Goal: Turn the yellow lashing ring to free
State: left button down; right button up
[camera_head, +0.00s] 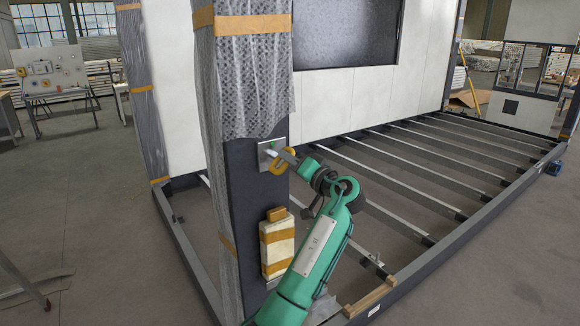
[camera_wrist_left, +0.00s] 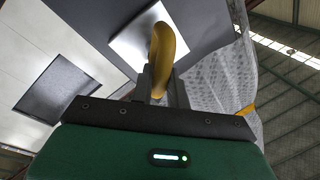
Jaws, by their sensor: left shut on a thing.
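The yellow lashing ring (camera_head: 283,166) is on a light metal plate (camera_head: 266,152) on the dark corner post of the container frame. A small green mark shows on the plate above the ring. My left gripper (camera_head: 281,158) reaches the ring from the right and is shut on it. In the left wrist view the ring (camera_wrist_left: 161,50) stands up between the fingers in front of the bright plate (camera_wrist_left: 140,42). My right gripper is in neither view.
Plastic wrap with orange tape (camera_head: 243,75) covers the upper post. A taped pale bundle (camera_head: 277,245) is on the post below the plate. Floor beams (camera_head: 420,175) of the frame lie to the right. A wood block (camera_head: 370,299) rests on the front rail.

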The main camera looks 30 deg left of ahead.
pick_arm(q)
jog(key=m, duration=0.3)
jog(key=shift+a+t, duration=0.1)
jog(key=shift+t, duration=0.3)
jog(key=shift+w+m+t, duration=0.1)
jog(key=shift+m+t, duration=0.2)
jog(key=shift+m, duration=0.9)
jog(key=m+t+p, duration=0.1)
jog(key=m, duration=0.3)
jog(key=shift+m, duration=0.7)
jog(key=c, duration=1.4)
grip_release()
jog(key=shift+c, duration=0.2)
jog(key=shift+w+a+f, duration=0.1)
jog(key=shift+a+f, duration=0.1)
jog(key=shift+f, duration=0.3)
jog(key=b+v, duration=0.5)
jog(key=v, duration=0.8)
jog(key=shift+s+d+b, duration=0.3)
jog(key=shift+b, duration=0.1)
